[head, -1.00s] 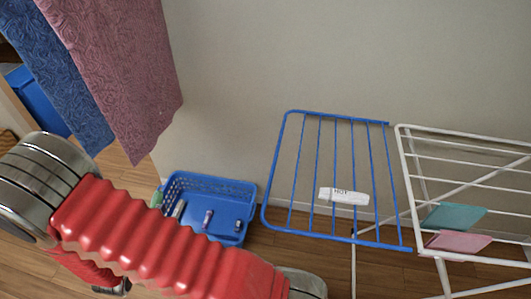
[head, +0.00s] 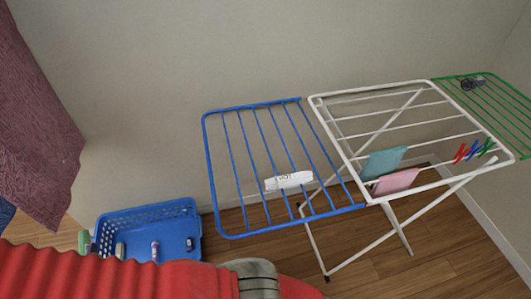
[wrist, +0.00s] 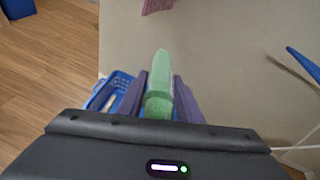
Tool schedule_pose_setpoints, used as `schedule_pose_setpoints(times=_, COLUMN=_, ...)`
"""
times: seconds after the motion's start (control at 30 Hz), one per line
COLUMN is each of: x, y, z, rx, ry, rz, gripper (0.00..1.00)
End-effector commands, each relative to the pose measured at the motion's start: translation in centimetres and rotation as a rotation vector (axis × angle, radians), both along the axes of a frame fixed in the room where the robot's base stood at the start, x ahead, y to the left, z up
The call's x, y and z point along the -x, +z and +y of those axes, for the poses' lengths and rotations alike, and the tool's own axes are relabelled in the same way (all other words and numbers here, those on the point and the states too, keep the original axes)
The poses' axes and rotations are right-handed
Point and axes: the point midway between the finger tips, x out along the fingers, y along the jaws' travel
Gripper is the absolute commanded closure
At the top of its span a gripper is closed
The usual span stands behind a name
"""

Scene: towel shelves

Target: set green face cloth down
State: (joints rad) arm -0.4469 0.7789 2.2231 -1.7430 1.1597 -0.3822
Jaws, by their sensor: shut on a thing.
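My gripper (wrist: 159,100) shows in the wrist view, its two purple-grey fingers shut on the green face cloth (wrist: 158,82). The cloth is a long, narrow light-green bundle pointing away from the gripper, clear of anything else as far as I can tell.
A blue basket (head: 150,213) holds small items. A mauve towel (head: 40,130) hangs left.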

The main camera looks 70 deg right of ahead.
Motion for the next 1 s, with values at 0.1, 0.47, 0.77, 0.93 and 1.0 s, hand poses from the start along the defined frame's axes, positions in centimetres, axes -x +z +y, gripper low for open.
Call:
schedule_pose_setpoints(times=0.1, x=-0.1, y=0.3, z=-1.0, rx=0.0, ry=-0.024, rz=-0.002, gripper=0.9)
schedule_pose_setpoints(times=0.47, x=0.4, y=3.5, z=-10.6, rx=-0.001, ry=-0.258, rz=-0.005, gripper=0.9)
schedule_pose_setpoints(times=0.77, x=3.4, y=6.9, z=-20.6, rx=0.0, ry=-0.518, rz=-0.006, gripper=0.9)
schedule_pose_setpoints(times=0.93, x=6.1, y=8.7, z=-25.9, rx=0.0, ry=-0.664, rz=-0.003, gripper=0.9)
schedule_pose_setpoints(times=1.0, x=7.4, y=9.4, z=-28.0, rx=0.0, ry=-0.726, rz=-0.003, gripper=0.9)
